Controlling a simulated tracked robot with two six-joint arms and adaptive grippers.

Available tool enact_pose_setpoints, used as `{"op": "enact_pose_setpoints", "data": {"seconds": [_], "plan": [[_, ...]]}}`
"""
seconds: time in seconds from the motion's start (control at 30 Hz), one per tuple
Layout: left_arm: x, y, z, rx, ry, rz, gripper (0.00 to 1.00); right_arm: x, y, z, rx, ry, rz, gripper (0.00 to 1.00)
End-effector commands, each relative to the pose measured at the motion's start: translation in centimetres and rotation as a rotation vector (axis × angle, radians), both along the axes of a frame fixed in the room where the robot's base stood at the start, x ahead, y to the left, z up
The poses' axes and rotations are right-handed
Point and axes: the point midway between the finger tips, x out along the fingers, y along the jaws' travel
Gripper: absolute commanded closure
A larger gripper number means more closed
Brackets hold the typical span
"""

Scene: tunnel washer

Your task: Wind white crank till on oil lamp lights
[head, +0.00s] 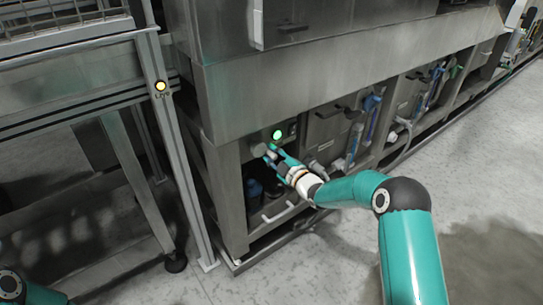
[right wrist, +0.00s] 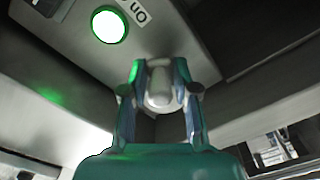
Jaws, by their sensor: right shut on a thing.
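The white crank (right wrist: 160,84) is a pale, rounded handle between the two fingers of my right gripper (right wrist: 160,80) in the right wrist view. The right gripper (head: 272,154) is shut on it, close against the steel panel in the head view. The rest of the crank is mostly hidden behind the fingers. The on lamp (head: 277,134) glows bright green just above the gripper. It also glows in the right wrist view (right wrist: 109,27), beside a label (right wrist: 132,12) reading ON. My left gripper is not in view.
A steel frame post (head: 178,150) with a small yellow light (head: 160,86) stands left of the panel. Dark containers (head: 254,190) sit in the lower bay. Hoses (head: 368,115) and valves run along the machine to the right. The floor (head: 485,170) in front is clear.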

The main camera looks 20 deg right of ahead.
Motion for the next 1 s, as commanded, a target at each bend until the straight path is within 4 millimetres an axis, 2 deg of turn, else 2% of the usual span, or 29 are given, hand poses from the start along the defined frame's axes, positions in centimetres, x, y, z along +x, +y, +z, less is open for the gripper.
{"op": "enact_pose_setpoints", "data": {"seconds": [0.5,1.0], "plan": [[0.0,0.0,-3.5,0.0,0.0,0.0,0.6,-0.1,0.7,-0.7,0.424,0.135,-0.007,1.0],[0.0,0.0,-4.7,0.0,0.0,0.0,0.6,-0.5,1.5,-1.0,0.742,0.25,-0.008,1.0]]}}
